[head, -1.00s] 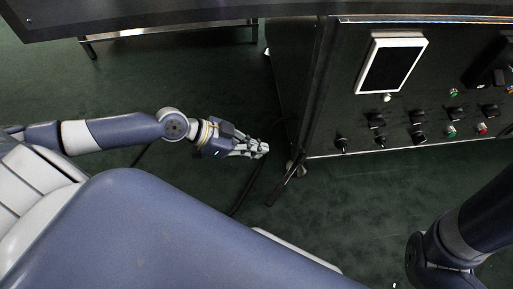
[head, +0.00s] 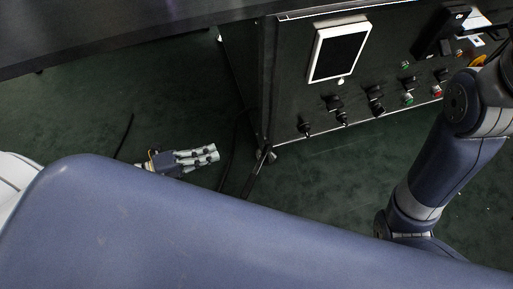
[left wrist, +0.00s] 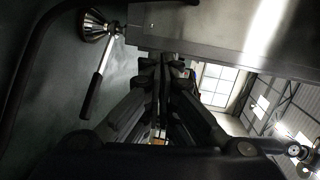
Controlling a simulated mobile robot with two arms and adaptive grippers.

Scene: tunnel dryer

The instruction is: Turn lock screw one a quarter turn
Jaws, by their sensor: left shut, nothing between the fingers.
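My left gripper (head: 211,154) is in the head view, low over the dark green floor, left of the dark cabinet (head: 268,85). It is shut and empty, apart from the cabinet. In the left wrist view its closed fingers (left wrist: 160,75) point toward a metal edge. A lever with a black grip (left wrist: 91,97) and a round metal foot (left wrist: 94,25) stands left of the fingers, not touched. A similar lever (head: 254,175) shows at the cabinet's lower corner in the head view. I cannot tell which part is lock screw one. My right gripper is not in view.
The cabinet front carries a white-framed screen (head: 338,52), several black knobs (head: 376,103) and coloured buttons. A dark overhead slab (head: 130,35) crosses the top left. A black cable (head: 229,160) lies between gripper and cabinet. My right arm covers the panel's right side.

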